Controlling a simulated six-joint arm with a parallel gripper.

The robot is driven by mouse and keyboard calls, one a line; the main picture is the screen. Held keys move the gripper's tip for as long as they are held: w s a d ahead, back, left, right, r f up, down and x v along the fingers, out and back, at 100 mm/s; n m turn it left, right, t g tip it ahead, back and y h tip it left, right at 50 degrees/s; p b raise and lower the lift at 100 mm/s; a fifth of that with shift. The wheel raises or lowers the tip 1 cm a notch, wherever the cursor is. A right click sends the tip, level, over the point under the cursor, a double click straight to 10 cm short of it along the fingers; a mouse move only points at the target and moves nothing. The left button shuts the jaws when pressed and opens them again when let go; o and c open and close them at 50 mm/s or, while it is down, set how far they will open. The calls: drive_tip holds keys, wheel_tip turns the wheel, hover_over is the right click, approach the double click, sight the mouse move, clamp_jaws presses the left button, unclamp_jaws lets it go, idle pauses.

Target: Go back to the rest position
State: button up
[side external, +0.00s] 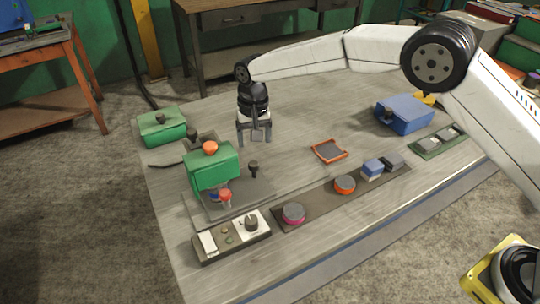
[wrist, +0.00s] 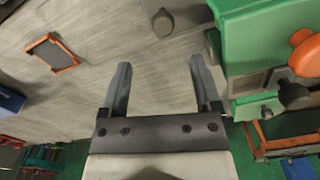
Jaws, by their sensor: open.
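My gripper (side external: 255,138) hangs above the grey table (side external: 300,118) with its fingers pointing down. The fingers are apart and nothing is between them. The wrist view also shows my gripper (wrist: 158,85) open and empty over bare table. In the side view it is just behind and to the right of a green box with an orange knob (side external: 212,168). The same green box stands to the right of the fingers in the wrist view (wrist: 262,40).
A second green box (side external: 162,126) stands at the table's left edge. An orange-rimmed tray (side external: 329,151) lies mid-table, and a blue box (side external: 404,115) is at the right. A switch panel (side external: 231,237) and a strip of buttons (side external: 318,198) lie along the front. The table behind my gripper is clear.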

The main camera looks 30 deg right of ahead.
drive_tip(key=s+d+r, duration=0.3)
drive_tip(key=s+d, duration=0.2)
drive_tip(key=d, duration=0.3)
drive_tip(key=s+d+n+t, duration=0.1)
drive_tip(key=s+d, duration=0.6)
drive_tip(key=s, duration=0.4)
drive_tip(key=s+d+n+t, duration=0.1)
drive_tip(key=s+d, duration=0.6)
drive_tip(key=s, duration=0.4)
drive_tip(key=shift+s+f+n, duration=0.3)
drive_tip(key=shift+s+n, duration=0.05)
drive_tip(key=shift+n, duration=0.05)
